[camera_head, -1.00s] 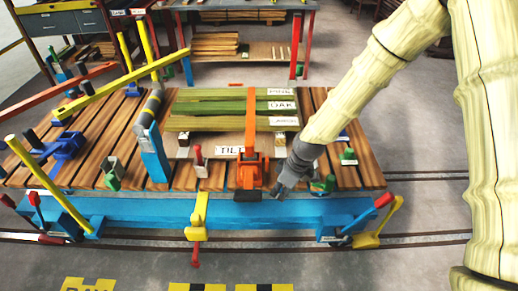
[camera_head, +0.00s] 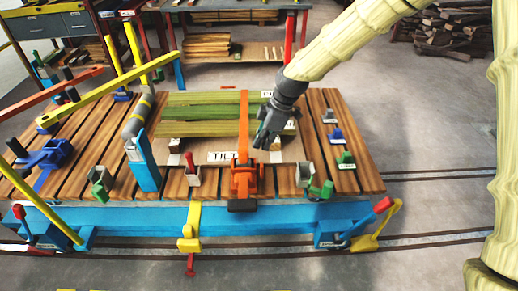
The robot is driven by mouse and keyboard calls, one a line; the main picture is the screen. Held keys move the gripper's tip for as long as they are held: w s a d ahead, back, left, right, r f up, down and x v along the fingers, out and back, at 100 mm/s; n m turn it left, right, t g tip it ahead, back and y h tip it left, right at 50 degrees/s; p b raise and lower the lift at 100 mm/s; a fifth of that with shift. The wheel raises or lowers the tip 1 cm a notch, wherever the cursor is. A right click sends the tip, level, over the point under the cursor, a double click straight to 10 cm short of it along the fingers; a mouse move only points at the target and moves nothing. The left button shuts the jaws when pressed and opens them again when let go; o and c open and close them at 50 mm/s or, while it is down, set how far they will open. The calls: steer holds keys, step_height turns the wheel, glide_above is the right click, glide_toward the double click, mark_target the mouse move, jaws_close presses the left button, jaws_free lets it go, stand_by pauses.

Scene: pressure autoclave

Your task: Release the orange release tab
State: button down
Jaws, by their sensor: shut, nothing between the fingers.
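An orange strap (camera_head: 243,125) runs over a stack of green boards (camera_head: 200,116) to an orange ratchet buckle (camera_head: 245,179) near the front edge of the slatted table. A black handle end (camera_head: 242,205) hangs at the buckle's front. The release tab cannot be told apart from the rest of the orange buckle. My gripper (camera_head: 267,146) is shut and empty. It appears above the right end of the boards, right of the strap and behind the buckle, apart from the buckle. It hides part of the white labels there.
A yellow clamp (camera_head: 191,228) is on the blue front beam (camera_head: 150,213). Red and green clamps stand beside the buckle, with a green one (camera_head: 320,187) at right. Yellow bars (camera_head: 110,90) and a grey cylinder (camera_head: 140,115) rise at left. Open floor lies right of the table.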

mark_target(262, 171)
steer(key=x, duration=0.9)
steer(key=shift+p, duration=0.4)
